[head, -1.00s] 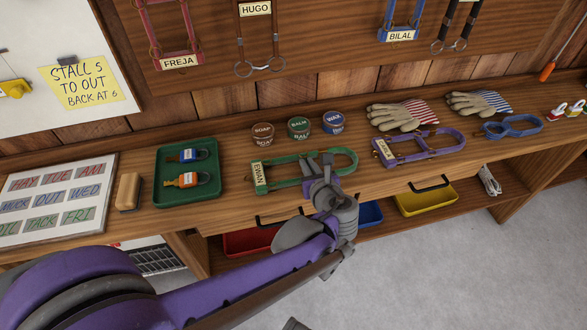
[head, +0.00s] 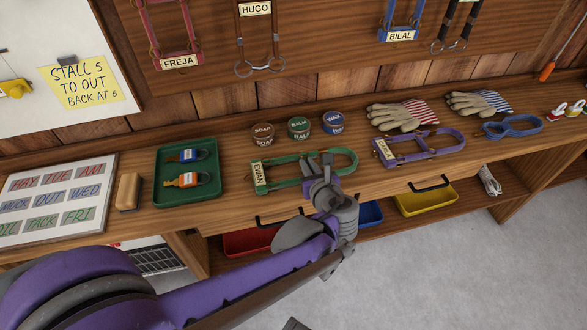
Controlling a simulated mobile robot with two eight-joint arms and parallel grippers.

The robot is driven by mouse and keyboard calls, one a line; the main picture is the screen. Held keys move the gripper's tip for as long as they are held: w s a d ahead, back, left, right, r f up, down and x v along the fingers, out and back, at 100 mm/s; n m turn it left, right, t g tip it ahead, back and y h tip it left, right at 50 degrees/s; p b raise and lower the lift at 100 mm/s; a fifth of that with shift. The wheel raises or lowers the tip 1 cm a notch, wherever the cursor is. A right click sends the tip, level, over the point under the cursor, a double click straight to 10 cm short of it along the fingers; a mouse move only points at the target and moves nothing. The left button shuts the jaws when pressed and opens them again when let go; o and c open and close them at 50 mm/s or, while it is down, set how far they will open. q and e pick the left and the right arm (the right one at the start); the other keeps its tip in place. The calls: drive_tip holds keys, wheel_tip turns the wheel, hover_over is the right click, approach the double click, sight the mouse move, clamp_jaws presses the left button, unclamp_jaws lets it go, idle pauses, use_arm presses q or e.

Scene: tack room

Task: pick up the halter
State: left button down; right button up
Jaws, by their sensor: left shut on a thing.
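A green halter (head: 287,184) with an EWAN name tag is at the front of the wooden bench. My left gripper (head: 320,168) is at the halter's middle, shut on it, and hides part of it. I cannot tell whether the halter is clear of the bench top. A purple halter (head: 420,155) with a name tag lies to the right, and a blue halter (head: 512,128) lies further right.
A green tray (head: 160,195) with two padlocks and a brown block (head: 128,192) are on the left. Three tins (head: 299,128) stand behind the green halter. Gloves (head: 402,116) lie behind the purple one. More halters hang on the back board. Red, blue and yellow trays (head: 427,202) sit below.

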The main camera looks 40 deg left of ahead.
use_arm(q)
drive_tip(key=shift+r, duration=0.15)
wheel_tip(320, 180, up, 18)
drive_tip(key=p, duration=0.6)
idle(0.6)
